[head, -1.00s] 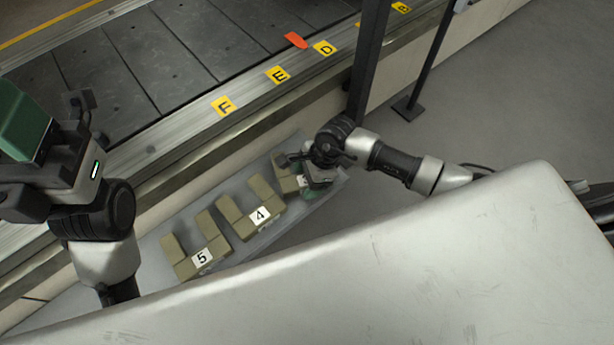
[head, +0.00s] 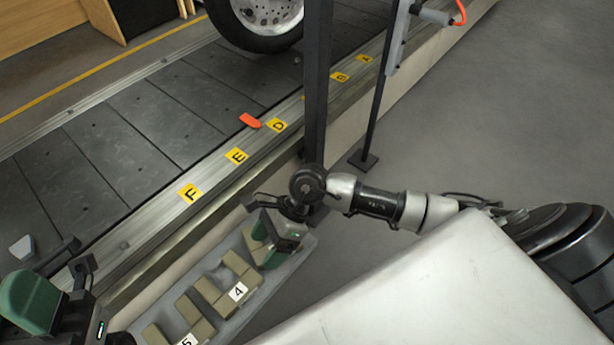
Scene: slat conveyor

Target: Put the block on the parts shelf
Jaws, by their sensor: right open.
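The parts shelf (head: 236,322) is a long grey ledge below the conveyor, with olive U-shaped holders on it, among them those marked 4 (head: 238,291) and 5. My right gripper (head: 272,248) is open, pointing down over the shelf's far end, beyond holder 4; it covers the holder there. My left gripper (head: 38,305) is at the lower left, partly cut off, with its jaws unclear. A small pale grey piece (head: 22,248) shows above it over the conveyor; I cannot tell whether this is the block. No other block is clearly visible.
The slat conveyor (head: 130,145) has lettered yellow tags along its edge and an orange piece (head: 250,121) near D. A wheel (head: 262,18) stands on it at the back. A dark post (head: 316,90) rises beside my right arm. Floor at right is clear.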

